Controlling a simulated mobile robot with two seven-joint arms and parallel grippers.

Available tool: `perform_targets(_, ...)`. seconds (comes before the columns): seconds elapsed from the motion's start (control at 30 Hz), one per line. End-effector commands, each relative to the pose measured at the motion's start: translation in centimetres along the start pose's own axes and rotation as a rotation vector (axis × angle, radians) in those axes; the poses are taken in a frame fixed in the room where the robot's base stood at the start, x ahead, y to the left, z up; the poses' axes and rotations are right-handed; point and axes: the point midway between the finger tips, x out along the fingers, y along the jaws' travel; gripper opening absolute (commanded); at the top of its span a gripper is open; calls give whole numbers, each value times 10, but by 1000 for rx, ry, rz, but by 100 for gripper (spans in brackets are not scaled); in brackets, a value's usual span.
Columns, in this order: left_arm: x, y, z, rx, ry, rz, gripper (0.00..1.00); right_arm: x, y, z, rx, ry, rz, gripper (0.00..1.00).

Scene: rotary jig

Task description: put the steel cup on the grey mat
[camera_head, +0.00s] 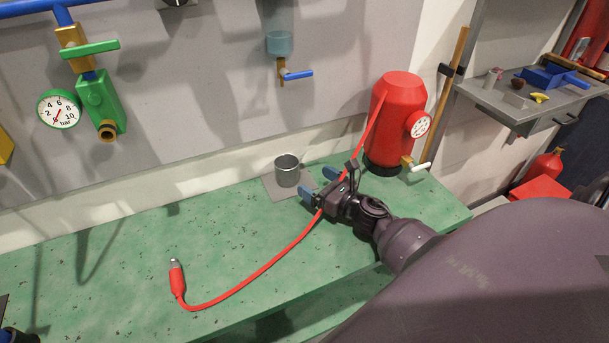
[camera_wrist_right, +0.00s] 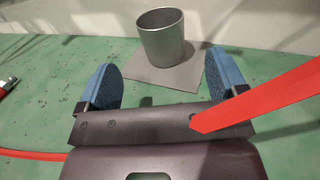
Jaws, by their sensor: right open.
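The steel cup (camera_head: 287,171) stands upright on the grey mat (camera_head: 271,190), at the back of the green bench. In the right wrist view the cup (camera_wrist_right: 162,42) rests on the mat (camera_wrist_right: 165,82), towards its far left part, with bare mat in front and to the right. My right gripper (camera_head: 318,181) is open and empty, just right of the cup and apart from it. In the wrist view its blue fingers are spread with the cup beyond them. A dark and blue piece at the bottom left corner seems to be my left gripper (camera_head: 14,336), mostly cut off.
A red hose (camera_head: 262,268) runs from the red tank (camera_head: 397,120) across the green bench (camera_head: 110,265), passing by my right gripper. Valves and a gauge (camera_head: 59,110) hang on the back wall. The left middle of the bench is mostly clear.

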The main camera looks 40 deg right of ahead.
Motion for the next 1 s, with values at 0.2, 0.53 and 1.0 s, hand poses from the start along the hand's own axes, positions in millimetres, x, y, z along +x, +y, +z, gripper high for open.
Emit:
perform_targets(0.2,2,0,2,0,1,0,43,-22,0,-1,1,0,0,92)
perform_targets(0.53,2,0,1,1,4,1,43,-26,0,0,0,0,0,92)
perform_targets(1.0,3,0,-1,1,8,1,43,-26,0,0,0,0,0,92)
